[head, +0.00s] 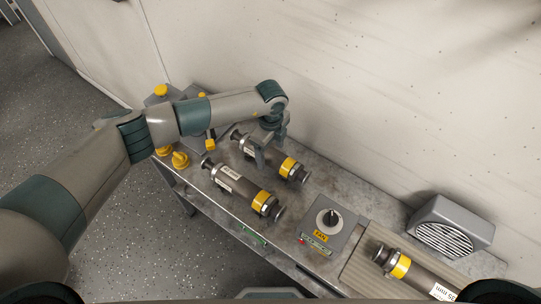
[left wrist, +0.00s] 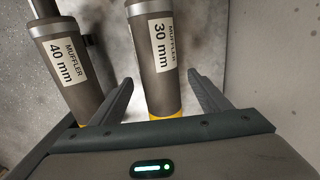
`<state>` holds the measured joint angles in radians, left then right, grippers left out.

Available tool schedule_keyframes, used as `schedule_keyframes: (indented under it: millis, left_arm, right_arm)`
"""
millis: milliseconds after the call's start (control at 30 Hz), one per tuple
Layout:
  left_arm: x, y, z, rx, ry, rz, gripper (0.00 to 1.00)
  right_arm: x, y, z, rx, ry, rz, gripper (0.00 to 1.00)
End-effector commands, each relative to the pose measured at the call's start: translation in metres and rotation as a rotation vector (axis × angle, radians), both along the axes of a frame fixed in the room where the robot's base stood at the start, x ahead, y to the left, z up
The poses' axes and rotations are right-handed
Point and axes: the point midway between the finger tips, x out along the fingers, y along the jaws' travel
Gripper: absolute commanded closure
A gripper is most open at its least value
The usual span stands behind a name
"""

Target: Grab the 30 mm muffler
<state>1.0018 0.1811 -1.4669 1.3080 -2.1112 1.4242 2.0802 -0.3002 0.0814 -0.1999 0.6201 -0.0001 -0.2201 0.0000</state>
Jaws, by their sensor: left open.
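The 30 mm muffler (head: 272,156), a brown-grey cylinder with a yellow band and white label, lies on the bench nearer the wall. In the left wrist view its label "MUFFLER 30 mm" (left wrist: 162,45) reads clearly. My left gripper (head: 259,152) points down over this muffler. In the left wrist view its fingers are open, one on each side of the 30 mm muffler. I cannot tell whether they touch it. The 40 mm muffler (head: 233,183) lies beside it, outside the left finger; it also shows in the left wrist view (left wrist: 68,65). My right gripper is not in view.
A 35 mm muffler (head: 423,276) lies on a ribbed mat at the right. A control box with a dial and yellow label (head: 327,224) stands between. A grey vented unit (head: 450,228) stands by the wall. Yellow knobs (head: 180,159) are at the bench's left end.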

Motion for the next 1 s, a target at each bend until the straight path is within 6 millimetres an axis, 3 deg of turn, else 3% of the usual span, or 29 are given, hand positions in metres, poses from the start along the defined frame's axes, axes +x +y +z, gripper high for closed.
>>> schedule_keyframes:
  millis: [67, 100, 300, 367, 767, 1000]
  left_arm:
    - [0.0, 0.0, 0.0, 0.0, 0.0, 0.0, 0.3]
    - [0.0, 0.0, 0.0, 0.0, 0.0, 0.0, 0.35]
    - [0.0, 0.0, 0.0, 0.0, 0.0, 0.0, 0.82]
    - [0.001, 0.0, 0.001, -0.001, -0.002, 0.0, 0.92]
    - [0.002, 0.0, 0.006, -0.002, -0.003, 0.0, 0.92]
    - [0.002, -0.001, 0.029, -0.004, -0.005, -0.001, 0.92]
  right_arm:
    - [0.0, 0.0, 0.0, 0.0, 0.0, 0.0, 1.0]
    - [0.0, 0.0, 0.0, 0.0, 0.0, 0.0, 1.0]
    - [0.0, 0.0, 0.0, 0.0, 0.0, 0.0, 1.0]
    - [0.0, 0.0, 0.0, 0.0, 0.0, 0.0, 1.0]
    - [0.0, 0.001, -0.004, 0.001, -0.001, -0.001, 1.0]
    - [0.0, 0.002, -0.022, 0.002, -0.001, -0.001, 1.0]
